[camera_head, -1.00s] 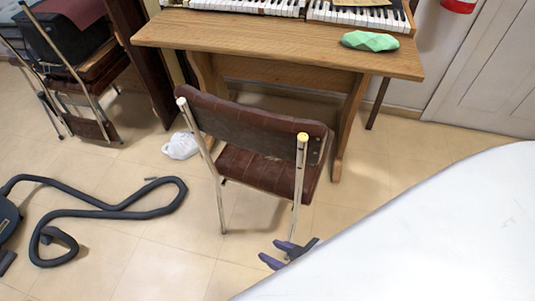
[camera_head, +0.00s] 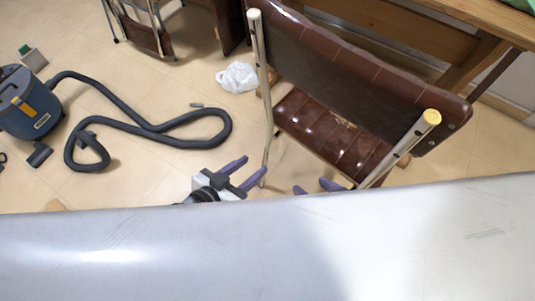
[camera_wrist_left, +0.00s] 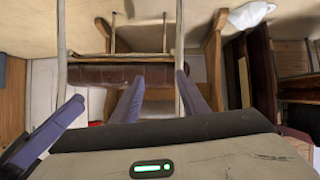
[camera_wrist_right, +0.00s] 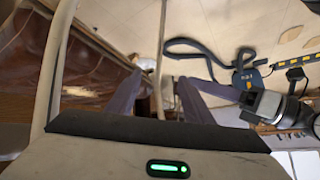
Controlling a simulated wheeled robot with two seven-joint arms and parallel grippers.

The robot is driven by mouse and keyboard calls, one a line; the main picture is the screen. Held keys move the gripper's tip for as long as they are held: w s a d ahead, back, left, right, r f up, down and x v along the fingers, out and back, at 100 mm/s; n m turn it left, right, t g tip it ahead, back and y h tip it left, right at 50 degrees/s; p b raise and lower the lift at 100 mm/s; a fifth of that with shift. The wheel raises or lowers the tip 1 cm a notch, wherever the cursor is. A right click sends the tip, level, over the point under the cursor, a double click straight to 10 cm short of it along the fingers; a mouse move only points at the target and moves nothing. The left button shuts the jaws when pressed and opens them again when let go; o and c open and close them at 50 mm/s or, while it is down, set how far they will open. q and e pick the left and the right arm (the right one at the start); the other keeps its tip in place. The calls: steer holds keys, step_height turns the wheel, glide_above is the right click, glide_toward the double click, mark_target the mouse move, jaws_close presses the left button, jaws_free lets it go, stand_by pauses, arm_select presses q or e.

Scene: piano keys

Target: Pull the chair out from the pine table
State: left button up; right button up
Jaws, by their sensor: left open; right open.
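The chair has a brown padded back (camera_head: 350,65), a brown seat (camera_head: 335,135) and metal posts, and stands in front of the pine table (camera_head: 490,14). My left gripper (camera_head: 253,168) is open, its purple fingers close to the chair's left post low down; contact is unclear. In the left wrist view, its fingers (camera_wrist_left: 158,82) are apart with the brown chair part (camera_wrist_left: 105,76) beyond them. My right gripper (camera_head: 315,187) is open near the base of the right post, mostly hidden by a pale surface. In the right wrist view, a metal post (camera_wrist_right: 55,70) stands left of its fingers (camera_wrist_right: 160,85).
A blue vacuum cleaner (camera_head: 28,105) and its dark hose (camera_head: 140,125) lie on the floor at left. A crumpled white item (camera_head: 238,77) is on the floor left of the chair. Another brown chair (camera_head: 140,28) stands at the top left.

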arm_select(q)
steer(key=m+b, duration=0.2)
steer(key=b, duration=0.3)
glide_toward(265, 147)
arm_select(e)
steer(key=a+f+n+g+y+b, duration=0.1)
steer(key=a+f+b, duration=0.3)
steer(key=f+b, duration=0.15)
arm_select(q)
steer(key=b+x, duration=0.3)
steer(key=x, duration=0.7)
steer(key=shift+w+d+f, duration=0.15)
steer(key=shift+w+d, duration=0.1)
steer(key=shift+d, duration=0.1)
arm_select(e)
steer(key=r+y, duration=0.1)
steer(key=w+a+r+t+y, duration=0.1)
steer(key=r, duration=0.1)
steer(key=a+r, duration=0.1)
steer(key=shift+w+a+r+t+y, duration=0.25)
steer(key=shift+r+t+y, duration=0.1)
steer(key=shift+t+y, duration=0.05)
